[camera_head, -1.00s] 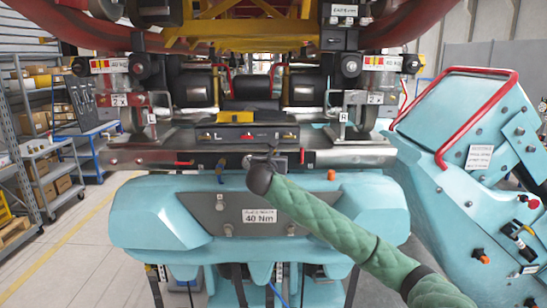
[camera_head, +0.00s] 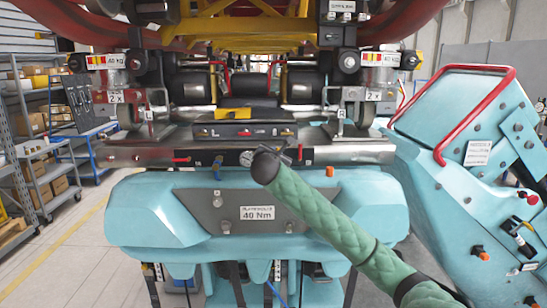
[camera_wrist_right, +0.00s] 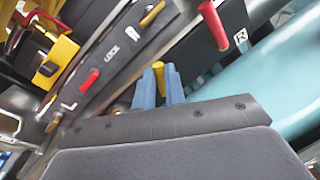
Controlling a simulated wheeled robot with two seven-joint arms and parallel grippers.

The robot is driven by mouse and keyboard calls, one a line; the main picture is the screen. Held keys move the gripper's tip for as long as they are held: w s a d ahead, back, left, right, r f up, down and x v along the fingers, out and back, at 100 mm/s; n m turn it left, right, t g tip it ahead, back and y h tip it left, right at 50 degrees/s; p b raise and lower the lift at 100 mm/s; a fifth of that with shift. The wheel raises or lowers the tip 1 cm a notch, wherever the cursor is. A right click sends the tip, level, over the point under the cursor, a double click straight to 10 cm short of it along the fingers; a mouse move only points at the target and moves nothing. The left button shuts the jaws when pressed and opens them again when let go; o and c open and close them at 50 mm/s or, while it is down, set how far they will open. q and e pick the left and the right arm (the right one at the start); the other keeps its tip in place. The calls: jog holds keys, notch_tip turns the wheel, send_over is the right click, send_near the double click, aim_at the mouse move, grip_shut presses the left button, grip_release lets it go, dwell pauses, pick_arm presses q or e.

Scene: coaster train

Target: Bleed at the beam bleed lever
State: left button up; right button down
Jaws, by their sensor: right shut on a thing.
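The silver beam (camera_head: 130,156) runs across the middle of the head view, with a red lever (camera_head: 182,159) at its left. My right arm covers part of the beam's centre, and its gripper fingers are mostly hidden there. In the right wrist view, the two blue fingers of my right gripper (camera_wrist_right: 160,82) close around a small yellow lever (camera_wrist_right: 158,72). It appears to be the beam bleed lever, but I see no label on it. A red lever (camera_wrist_right: 214,25) stands beside an "R" label, apart from the fingers. My left gripper is not in view.
A grey panel marked LOCK (camera_wrist_right: 118,62) lies close to the fingers, with a red knob (camera_wrist_right: 90,80) on it. A round gauge (camera_head: 246,158) sits on the beam beside my arm. A teal stand with a red rail (camera_head: 478,110) is at the right; shelves stand at the left.

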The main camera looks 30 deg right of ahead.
jog(key=m, duration=0.1)
jog(key=m+b, duration=0.1)
jog(key=m+y, duration=0.1)
jog(key=shift+s+d+f+b, duration=0.25)
jog(key=shift+d+f+b, duration=0.05)
jog(key=shift+d+f, duration=0.1)
jog(key=m, duration=0.1)
jog(key=m+y+b, duration=0.1)
jog(key=m, duration=0.1)
jog(key=f+m+b, duration=0.1)
jog(key=shift+s+d+f+m, duration=0.1)
jog(key=shift+s+d+m, duration=0.15)
jog(key=shift+d+m, duration=0.1)
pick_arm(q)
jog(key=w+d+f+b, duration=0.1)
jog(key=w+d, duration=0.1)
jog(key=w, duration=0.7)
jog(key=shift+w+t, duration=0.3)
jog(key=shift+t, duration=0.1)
pick_arm(e)
jog(key=shift+d+f+m+t+y, duration=0.1)
jog(key=shift+f+m+t+y, duration=0.1)
jog(key=shift+m, duration=0.3)
jog(key=shift+d+f+m+t+y, duration=0.1)
jog(key=shift+m+y, duration=0.1)
jog(key=shift+m, duration=0.25)
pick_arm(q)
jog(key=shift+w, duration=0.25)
